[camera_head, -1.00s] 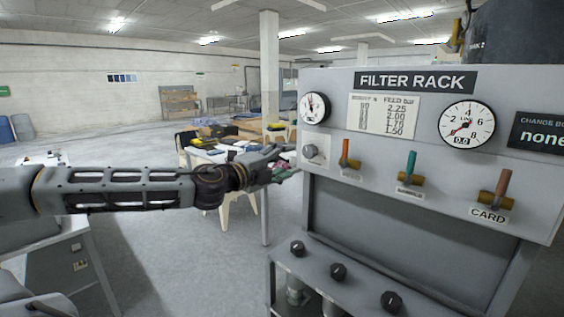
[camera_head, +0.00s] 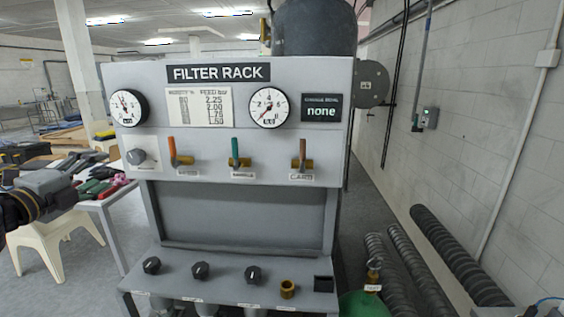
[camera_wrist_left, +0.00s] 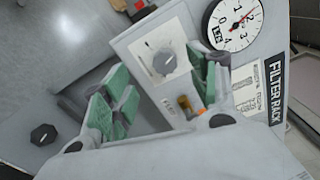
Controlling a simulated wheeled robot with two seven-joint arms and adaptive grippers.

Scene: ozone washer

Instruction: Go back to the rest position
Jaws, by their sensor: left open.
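My left gripper (camera_head: 102,186) is at the left of the head view, beside the left edge of the filter rack (camera_head: 240,215). In the left wrist view its green-padded fingers (camera_wrist_left: 160,92) stand apart with nothing held between them. The grey panel knob (camera_head: 137,157) is just right of the gripper in the head view. It shows beyond the fingers in the wrist view (camera_wrist_left: 164,62), apart from them as far as I can tell.
The rack carries a left gauge (camera_head: 129,107), a right gauge (camera_head: 269,107) and orange (camera_head: 173,150), green (camera_head: 235,152) and brown (camera_head: 302,153) levers. Black knobs (camera_head: 201,270) line its lower shelf. Ribbed hoses (camera_head: 440,250) lie at the right. A cluttered table stands behind my gripper.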

